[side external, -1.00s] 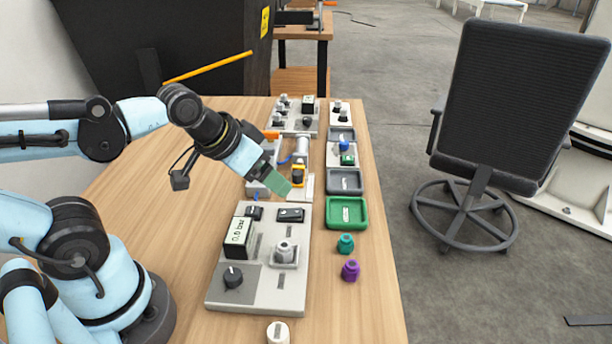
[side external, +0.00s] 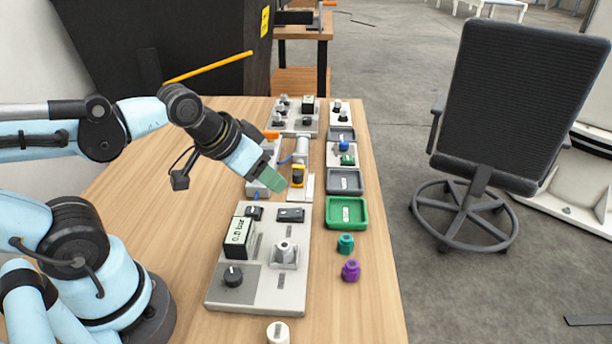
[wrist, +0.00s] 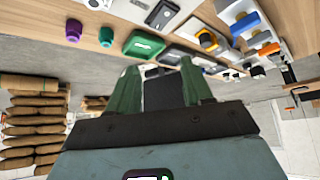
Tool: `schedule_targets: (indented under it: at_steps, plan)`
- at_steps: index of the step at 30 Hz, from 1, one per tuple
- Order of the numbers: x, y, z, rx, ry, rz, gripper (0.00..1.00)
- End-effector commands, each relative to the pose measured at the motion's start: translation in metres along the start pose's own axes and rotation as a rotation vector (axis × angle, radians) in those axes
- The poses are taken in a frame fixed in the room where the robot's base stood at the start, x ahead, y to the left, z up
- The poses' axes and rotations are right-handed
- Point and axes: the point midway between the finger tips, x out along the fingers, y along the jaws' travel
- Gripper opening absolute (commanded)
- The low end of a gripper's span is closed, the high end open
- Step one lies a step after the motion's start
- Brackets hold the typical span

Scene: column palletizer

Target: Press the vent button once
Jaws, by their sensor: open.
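The near grey panel (side external: 292,268) lies on the table. It carries a display reading about 0.0 bar (side external: 239,236), a black knob (side external: 233,275), a metal fitting (side external: 285,252), a black rocker-like part (side external: 291,215) and a small dark control (side external: 254,213). I cannot read which of these is the vent button. My gripper (side external: 272,182) hangs tilted above the panel's far edge, apart from it. In the wrist view my gripper (wrist: 159,70) shows two green fingers spread apart with nothing between them.
A green tray (side external: 347,226) and a grey tray (side external: 345,192) stand right of the panels. A teal cap (side external: 345,243), a purple cap (side external: 351,270) and a white cap (side external: 278,332) sit nearby. An orange-and-black device (side external: 298,176) stands beyond my gripper.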

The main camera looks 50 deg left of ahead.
Motion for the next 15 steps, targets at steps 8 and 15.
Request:
schedule_targets:
  at_steps: [8,15]
  plan:
    - [0.0,0.0,0.0,0.0,0.0,0.0,0.07]
    - [0.0,0.0,0.0,0.0,0.0,0.0,0.0]
